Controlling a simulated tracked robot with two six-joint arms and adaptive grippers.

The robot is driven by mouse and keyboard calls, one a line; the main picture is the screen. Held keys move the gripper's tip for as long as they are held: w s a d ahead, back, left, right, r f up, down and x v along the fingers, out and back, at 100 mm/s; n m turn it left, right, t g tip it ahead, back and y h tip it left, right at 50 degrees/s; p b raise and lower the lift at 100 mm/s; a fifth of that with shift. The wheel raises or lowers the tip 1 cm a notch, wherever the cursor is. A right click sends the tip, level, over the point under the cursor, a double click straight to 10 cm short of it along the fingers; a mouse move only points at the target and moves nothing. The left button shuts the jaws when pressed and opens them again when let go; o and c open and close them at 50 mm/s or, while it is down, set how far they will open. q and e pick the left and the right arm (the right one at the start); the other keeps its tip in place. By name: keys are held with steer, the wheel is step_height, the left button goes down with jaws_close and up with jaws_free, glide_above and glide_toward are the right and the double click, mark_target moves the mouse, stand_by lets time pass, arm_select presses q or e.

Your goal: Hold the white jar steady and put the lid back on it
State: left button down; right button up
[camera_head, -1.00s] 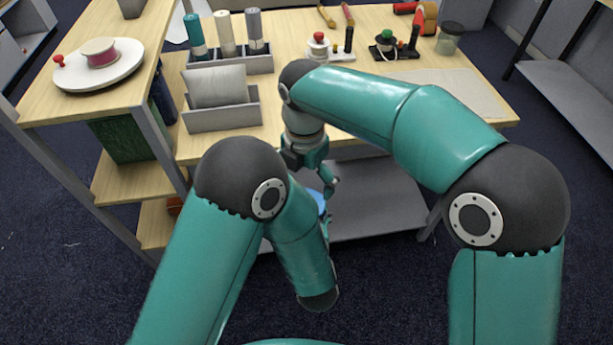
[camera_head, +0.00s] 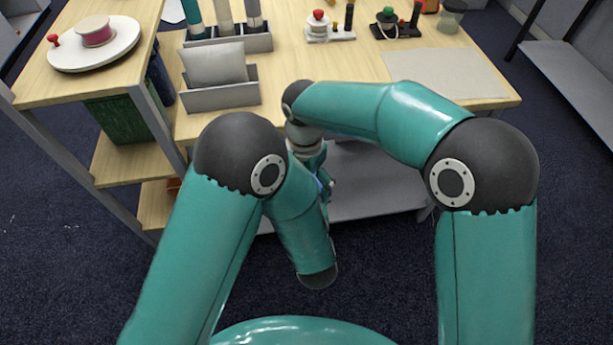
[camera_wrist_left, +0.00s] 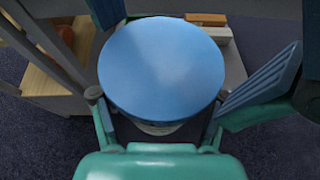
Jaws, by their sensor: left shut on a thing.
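The blue round lid (camera_wrist_left: 162,68) fills the middle of the left wrist view, seen from above. A narrow strip of the white jar (camera_wrist_left: 158,129) shows below its near edge; the rest is hidden. I cannot tell whether lid and jar touch. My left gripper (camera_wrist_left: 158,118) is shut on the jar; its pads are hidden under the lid. My right gripper (camera_wrist_left: 185,62) has one finger at the lid's upper left and a ridged one at its right. I cannot tell whether they touch it. In the head view my right gripper (camera_head: 319,183) is partly hidden by my left arm.
The wooden table (camera_head: 350,68) is behind my arms, with a grey bin (camera_head: 220,96), a bottle rack (camera_head: 228,42) and a grey mat (camera_head: 447,72). A grey lower shelf (camera_head: 375,185) lies behind the grippers. A side table (camera_head: 85,78) stands at the left.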

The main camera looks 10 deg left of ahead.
steer(key=c, duration=0.9)
steer(key=shift+f+m, duration=0.1)
steer(key=shift+m, duration=1.6)
steer(key=o, duration=1.1)
steer(key=shift+r, duration=2.35)
